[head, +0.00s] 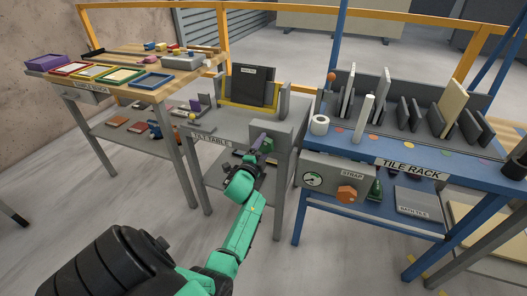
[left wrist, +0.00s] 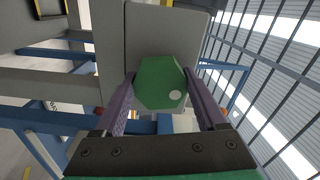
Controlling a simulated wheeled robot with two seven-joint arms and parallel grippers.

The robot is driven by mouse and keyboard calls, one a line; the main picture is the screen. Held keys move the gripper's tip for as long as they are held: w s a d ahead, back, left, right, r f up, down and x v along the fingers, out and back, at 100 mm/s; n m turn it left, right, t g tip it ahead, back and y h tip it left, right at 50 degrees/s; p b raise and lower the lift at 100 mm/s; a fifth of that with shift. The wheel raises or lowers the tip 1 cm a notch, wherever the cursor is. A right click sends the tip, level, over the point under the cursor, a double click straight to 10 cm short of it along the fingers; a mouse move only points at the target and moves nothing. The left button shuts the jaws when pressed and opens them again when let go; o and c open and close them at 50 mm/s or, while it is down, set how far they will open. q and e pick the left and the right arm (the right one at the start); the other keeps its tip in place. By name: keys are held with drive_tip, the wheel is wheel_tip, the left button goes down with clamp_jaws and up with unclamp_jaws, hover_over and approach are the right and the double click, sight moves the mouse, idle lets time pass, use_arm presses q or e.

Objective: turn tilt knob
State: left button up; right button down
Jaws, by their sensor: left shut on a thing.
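The tilt table (head: 212,138) is a grey stand in the middle of the head view. A dark slab (head: 254,86) leans upright in a yellow frame on it. A green faceted knob (left wrist: 158,84) with a pale dot near its lower right edge fills the middle of the left wrist view, in front of a grey block (left wrist: 165,30). My left gripper (head: 262,145) is at the stand's right front. Its purple fingers (left wrist: 158,92) are shut on the knob, one on each side. The head view hides most of the knob behind the gripper. My right gripper is not seen.
The blue tile rack (head: 410,164) stands close on the right, with upright tiles. Its strap box has an orange knob (head: 347,193) and a gauge (head: 312,180). A wooden-topped table (head: 150,95) with colored frames is on the left. Open floor lies in front.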

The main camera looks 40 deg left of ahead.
use_arm(q)
drive_tip(key=m+b, duration=0.2)
drive_tip(key=m, duration=0.1)
drive_tip(key=shift+f+m, duration=0.2)
drive_tip(key=shift+m, duration=0.1)
drive_tip(key=shift+r+m+b, duration=0.15)
drive_tip(key=shift+m+b, duration=0.8)
drive_tip(key=shift+m, duration=0.45)
drive_tip(key=o, duration=1.3)
drive_tip(key=shift+r, duration=0.1)
drive_tip(key=v, duration=1.4)
drive_tip(key=shift+s+d, duration=0.2)
drive_tip(key=shift+s, duration=0.1)
